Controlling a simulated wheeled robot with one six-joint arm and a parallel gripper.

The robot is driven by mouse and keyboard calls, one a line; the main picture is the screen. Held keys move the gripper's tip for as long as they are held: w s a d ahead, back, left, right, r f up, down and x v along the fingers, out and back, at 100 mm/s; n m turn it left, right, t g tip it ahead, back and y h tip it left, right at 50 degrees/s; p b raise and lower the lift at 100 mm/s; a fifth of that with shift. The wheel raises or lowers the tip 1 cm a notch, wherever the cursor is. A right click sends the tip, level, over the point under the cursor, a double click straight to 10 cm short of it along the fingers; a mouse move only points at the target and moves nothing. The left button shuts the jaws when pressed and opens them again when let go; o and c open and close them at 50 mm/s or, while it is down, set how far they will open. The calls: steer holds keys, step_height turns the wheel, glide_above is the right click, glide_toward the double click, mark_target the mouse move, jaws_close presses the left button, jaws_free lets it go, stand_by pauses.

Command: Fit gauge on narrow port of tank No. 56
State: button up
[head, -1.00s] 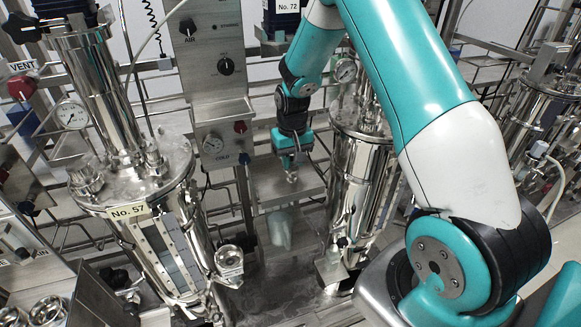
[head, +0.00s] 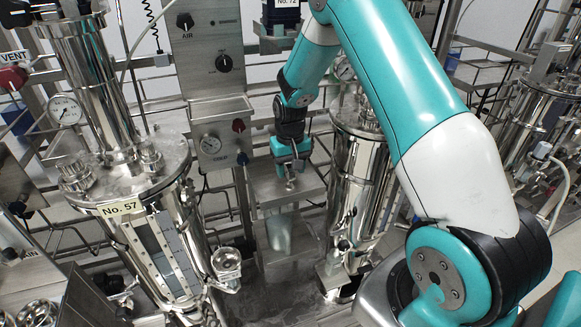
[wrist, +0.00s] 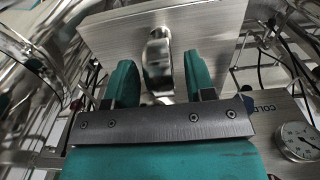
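My gripper (head: 290,172) is over a small steel shelf (head: 268,189) in the middle of the head view, pointing down. In the wrist view its two teal fingers (wrist: 158,78) are apart, with a shiny, rounded metal piece (wrist: 158,58) between them. Narrow gaps show on both sides of that piece, and its face is turned away, so I cannot tell whether it is the gauge. It shows small under the gripper in the head view (head: 290,184). A steel tank (head: 357,185) stands right of the shelf, partly behind my arm. Its number and narrow port are not readable.
Tank No. 57 (head: 165,235) stands at left with a dial gauge (head: 66,110) beside it. A control panel (head: 212,85) with knobs and a dial is behind the shelf. A box labelled No. 72 (head: 281,12) is at the top. Another tank (head: 540,115) stands far right.

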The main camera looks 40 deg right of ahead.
step_height(320, 180, up, 7)
steer(key=shift+a+r, duration=0.1)
steer(key=shift+r, duration=0.3)
steer(key=s+a+r+n+y, duration=0.1)
steer(key=s+a+r+n, duration=0.25)
steer(key=a+r, duration=0.45)
steer(key=s+a+r+n+y, duration=0.1)
steer(key=s+a+r+n, duration=0.1)
steer(key=s+a, duration=0.3)
steer(key=s+a+r+n+y, duration=0.1)
steer(key=s+a, duration=0.4)
steer(key=s, duration=0.6)
steer(key=s+a+r+n+y, duration=0.1)
steer(key=s+a+r+n, duration=0.2)
steer(key=s, duration=0.5)
steer(key=a+n, duration=0.1)
steer(key=a, duration=0.1)
steer(key=shift+s+a+r, duration=0.35)
steer(key=shift+r, duration=0.05)
